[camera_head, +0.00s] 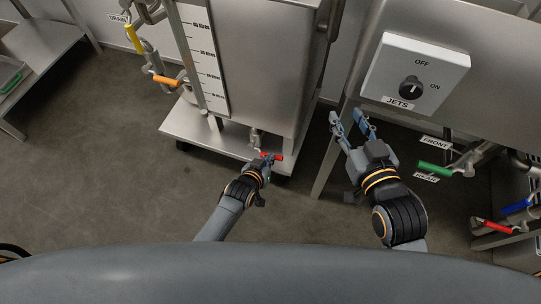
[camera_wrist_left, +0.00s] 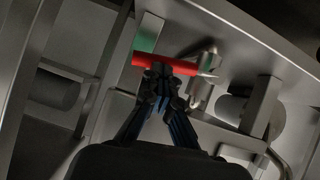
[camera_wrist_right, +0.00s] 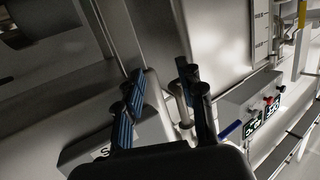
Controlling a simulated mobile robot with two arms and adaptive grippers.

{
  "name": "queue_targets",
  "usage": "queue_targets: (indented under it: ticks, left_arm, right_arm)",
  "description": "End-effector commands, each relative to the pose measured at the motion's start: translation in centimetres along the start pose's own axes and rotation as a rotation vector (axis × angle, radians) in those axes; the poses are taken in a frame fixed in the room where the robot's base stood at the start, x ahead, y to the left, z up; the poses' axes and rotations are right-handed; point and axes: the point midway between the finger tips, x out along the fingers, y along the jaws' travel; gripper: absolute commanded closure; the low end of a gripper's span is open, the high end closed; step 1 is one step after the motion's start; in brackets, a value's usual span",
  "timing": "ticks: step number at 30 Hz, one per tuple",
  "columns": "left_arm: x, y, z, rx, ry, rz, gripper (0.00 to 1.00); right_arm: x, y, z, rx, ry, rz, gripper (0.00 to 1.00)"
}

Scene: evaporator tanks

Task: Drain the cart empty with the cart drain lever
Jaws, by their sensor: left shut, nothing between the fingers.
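The cart (camera_head: 255,60) is a steel tank with a level scale on a low wheeled base. Its red drain lever (camera_head: 272,156) is low at the front, by a small valve under the tank. In the left wrist view the red lever (camera_wrist_left: 165,64) lies crosswise just past my fingertips. My left gripper (camera_head: 263,160) is shut and empty, its tips at or touching the lever; contact is not certain. My right gripper (camera_head: 350,118) is open and empty, to the right of the cart, below the jets switch box; it also shows in the right wrist view (camera_wrist_right: 165,88).
The jets switch box (camera_head: 415,70) is on the steel unit at right. Green (camera_head: 435,169), blue (camera_head: 516,208) and red (camera_head: 497,226) valve handles are at right. Yellow (camera_head: 133,38) and orange (camera_head: 166,80) handles are left of the cart. Floor is clear at left.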

Motion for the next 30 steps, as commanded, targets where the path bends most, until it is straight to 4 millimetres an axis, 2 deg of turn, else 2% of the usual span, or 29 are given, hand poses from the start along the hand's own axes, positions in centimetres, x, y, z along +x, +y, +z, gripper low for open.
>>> queue_targets:
  ticks: [12,30]
  left_arm:
    - [0.7,0.5,1.0,0.011,-0.001,-0.006,1.0]
    - [0.6,0.5,0.9,0.01,-0.001,-0.005,1.0]
  right_arm:
    - [0.1,-0.1,-1.0,0.0,0.054,-0.003,0.62]
    - [0.1,-0.1,-1.1,0.001,0.053,-0.003,0.62]
